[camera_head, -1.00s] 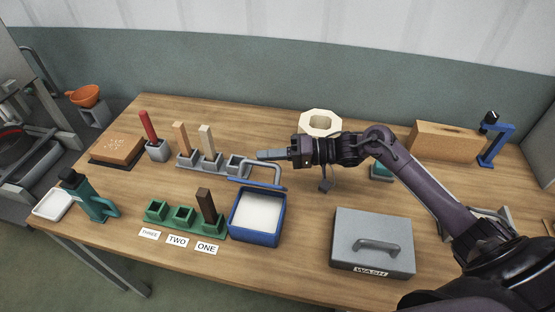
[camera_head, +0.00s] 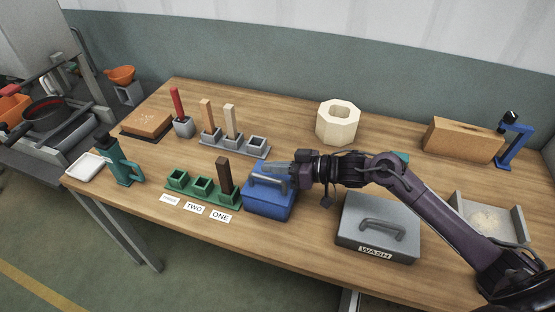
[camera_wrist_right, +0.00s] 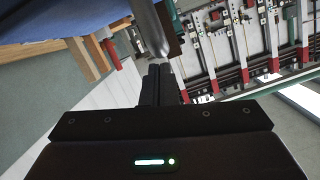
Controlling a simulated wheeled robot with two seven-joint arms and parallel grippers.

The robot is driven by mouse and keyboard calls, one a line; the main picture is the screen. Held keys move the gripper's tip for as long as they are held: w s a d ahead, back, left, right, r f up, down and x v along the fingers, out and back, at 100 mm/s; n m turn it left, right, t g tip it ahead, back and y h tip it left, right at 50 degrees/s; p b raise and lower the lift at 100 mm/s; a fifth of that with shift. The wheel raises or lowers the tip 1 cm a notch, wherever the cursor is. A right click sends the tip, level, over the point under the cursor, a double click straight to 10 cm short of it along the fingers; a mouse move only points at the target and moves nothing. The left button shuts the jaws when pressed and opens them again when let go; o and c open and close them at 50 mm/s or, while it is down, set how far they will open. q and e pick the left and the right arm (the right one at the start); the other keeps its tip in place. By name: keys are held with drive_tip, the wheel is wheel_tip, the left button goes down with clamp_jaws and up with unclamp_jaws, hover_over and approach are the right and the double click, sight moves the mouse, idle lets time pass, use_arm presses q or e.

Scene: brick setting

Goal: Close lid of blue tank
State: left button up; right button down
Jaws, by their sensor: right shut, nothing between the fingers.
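The blue tank (camera_head: 268,206) stands near the front edge of the table, right of the green holder. Its blue lid now lies over the opening and hides the white inside; I cannot tell whether it sits fully flush. The lid's handle (camera_head: 262,182) faces up. My right gripper (camera_head: 272,168) is shut and empty, just above the lid beside the handle. In the right wrist view the shut fingers (camera_wrist_right: 160,84) are close to the handle (camera_wrist_right: 150,28), with the blue lid (camera_wrist_right: 60,18) behind; contact is unclear. My left gripper is not in view.
A green holder (camera_head: 203,190) with a dark brown block is close on the tank's left. A grey WASH box (camera_head: 378,228) is on its right. Behind stand a grey holder (camera_head: 236,146) with wooden blocks and a cream octagonal pot (camera_head: 339,122).

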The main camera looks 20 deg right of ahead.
sight(274, 188)
drive_tip(key=shift+s+a+f, duration=0.2)
drive_tip(key=shift+s+f, duration=0.05)
drive_tip(key=shift+f, duration=0.05)
drive_tip(key=shift+s+f, duration=0.15)
drive_tip(key=shift+a, duration=0.1)
idle(0.4)
drive_tip(key=s+d+r, duration=0.5)
drive_tip(key=d+r, duration=0.1)
drive_tip(key=d, duration=0.2)
drive_tip(key=shift+d+p, duration=0.3)
drive_tip(key=shift+p, duration=0.1)
